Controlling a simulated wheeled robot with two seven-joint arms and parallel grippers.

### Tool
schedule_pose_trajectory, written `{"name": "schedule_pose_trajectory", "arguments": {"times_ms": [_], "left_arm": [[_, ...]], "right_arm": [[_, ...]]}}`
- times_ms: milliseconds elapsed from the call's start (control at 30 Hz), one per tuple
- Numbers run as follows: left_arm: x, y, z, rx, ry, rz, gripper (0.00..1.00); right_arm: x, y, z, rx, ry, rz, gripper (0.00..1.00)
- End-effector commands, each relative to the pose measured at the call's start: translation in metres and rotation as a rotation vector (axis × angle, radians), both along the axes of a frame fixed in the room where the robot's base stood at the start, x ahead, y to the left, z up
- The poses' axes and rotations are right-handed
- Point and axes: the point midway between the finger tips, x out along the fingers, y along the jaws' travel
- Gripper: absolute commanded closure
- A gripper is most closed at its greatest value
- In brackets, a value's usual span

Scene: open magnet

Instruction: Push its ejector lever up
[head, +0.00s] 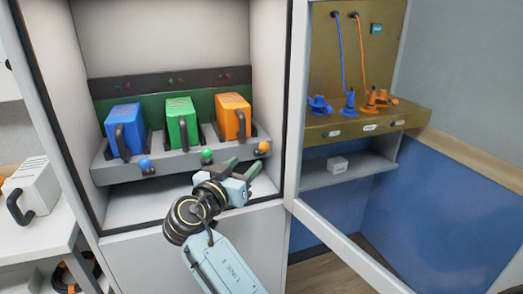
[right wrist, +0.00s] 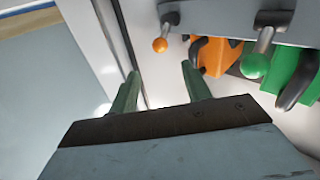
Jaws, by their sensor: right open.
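Three modules with black handles sit in a grey rack (head: 180,158) inside a cabinet: blue (head: 122,128), green (head: 182,122) and orange (head: 233,117). Below them on the rack front are levers with a blue ball (head: 145,164), a green ball (head: 207,155) and an orange ball (head: 264,147). My right gripper (head: 242,166) is open and empty, just below the rack between the green and orange balls in the head view. In the right wrist view, the orange ball (right wrist: 160,45) and green ball (right wrist: 254,66) lie beyond the fingers (right wrist: 160,82), apart from them. My left gripper is not in view.
An open door frame (head: 296,110) stands right of the rack. Beyond it, an ochre panel (head: 370,125) carries blue and orange plugs with cords. A white module (head: 35,188) rests on a shelf at left. The cabinet floor (head: 150,208) below the rack is clear.

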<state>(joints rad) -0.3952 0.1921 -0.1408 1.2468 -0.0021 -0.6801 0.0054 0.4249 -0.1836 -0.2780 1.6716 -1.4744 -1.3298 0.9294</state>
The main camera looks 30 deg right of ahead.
Motion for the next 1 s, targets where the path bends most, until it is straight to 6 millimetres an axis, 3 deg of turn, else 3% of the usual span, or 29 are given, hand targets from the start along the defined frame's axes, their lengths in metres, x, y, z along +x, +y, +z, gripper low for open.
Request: {"name": "schedule_pose_trajectory", "arguments": {"times_ms": [300,500,900,1000], "left_arm": [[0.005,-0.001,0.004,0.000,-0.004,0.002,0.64],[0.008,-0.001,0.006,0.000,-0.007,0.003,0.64],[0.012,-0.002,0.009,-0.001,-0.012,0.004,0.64],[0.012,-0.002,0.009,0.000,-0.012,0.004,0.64]], "right_arm": [[0.038,-0.058,0.000,-0.002,0.001,-0.001,0.52],[0.052,-0.079,-0.001,-0.002,0.003,0.000,0.52],[0.057,-0.086,-0.001,0.001,0.003,0.002,0.52],[0.057,-0.086,-0.001,0.001,0.003,0.002,0.62]]}}
